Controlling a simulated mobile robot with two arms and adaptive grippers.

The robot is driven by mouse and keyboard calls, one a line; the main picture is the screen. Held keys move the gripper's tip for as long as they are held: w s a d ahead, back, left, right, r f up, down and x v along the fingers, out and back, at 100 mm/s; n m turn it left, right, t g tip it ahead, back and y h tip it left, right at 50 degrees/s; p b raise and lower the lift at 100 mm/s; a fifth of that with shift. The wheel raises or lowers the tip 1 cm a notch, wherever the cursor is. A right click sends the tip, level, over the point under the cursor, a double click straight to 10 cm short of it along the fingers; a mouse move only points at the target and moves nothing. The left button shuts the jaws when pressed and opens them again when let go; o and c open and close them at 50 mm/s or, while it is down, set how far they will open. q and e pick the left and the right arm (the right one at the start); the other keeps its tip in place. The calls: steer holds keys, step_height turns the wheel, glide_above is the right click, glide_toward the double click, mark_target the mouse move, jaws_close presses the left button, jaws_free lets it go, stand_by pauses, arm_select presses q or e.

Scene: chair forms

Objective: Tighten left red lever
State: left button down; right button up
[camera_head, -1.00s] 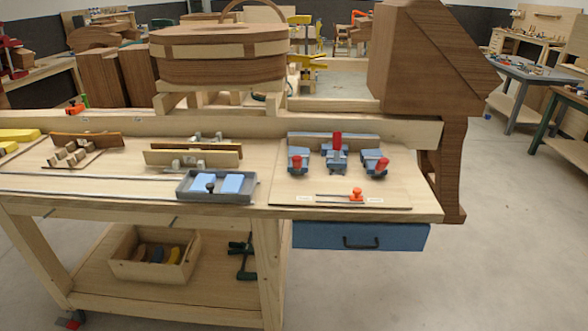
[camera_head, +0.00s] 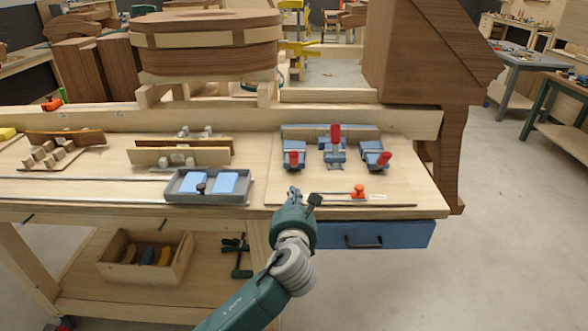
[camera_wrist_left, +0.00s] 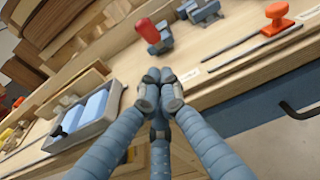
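The left red lever (camera_head: 293,158) stands on a blue clamp at the left of a group of three on the wooden bench. It also shows at the top of the left wrist view (camera_wrist_left: 148,30). The middle red lever (camera_head: 335,132) is upright, and the right red lever (camera_head: 383,159) leans to the right. My left gripper (camera_head: 295,193) is in front of the left clamp, near the bench's front edge, apart from the lever. In the left wrist view its fingertips (camera_wrist_left: 160,77) are together with nothing between them. My right gripper is out of view.
A grey tray with blue blocks (camera_head: 172,198) lies left of my gripper. A metal rod with an orange knob (camera_head: 359,190) lies to its right. A blue drawer (camera_head: 380,235) hangs below the bench. The board (camera_head: 320,179) in front of the clamps is mostly bare.

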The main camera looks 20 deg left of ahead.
arm_select(q)
glide_toward(295, 162)
steer(key=f, duration=0.1)
steer(key=w+f, duration=0.2)
steer(key=shift+a+f, duration=0.25)
steer(key=shift+a, duration=0.1)
steer(key=shift+w+a+r+p, duration=0.25)
steer(key=shift+w+r+p, duration=0.5)
steer(key=shift+w+r, duration=0.2)
steer(key=shift+w+a+r, duration=0.1)
steer(key=shift+w+r, duration=0.05)
steer(key=shift+w, duration=0.4)
steer(key=shift+r, duration=0.15)
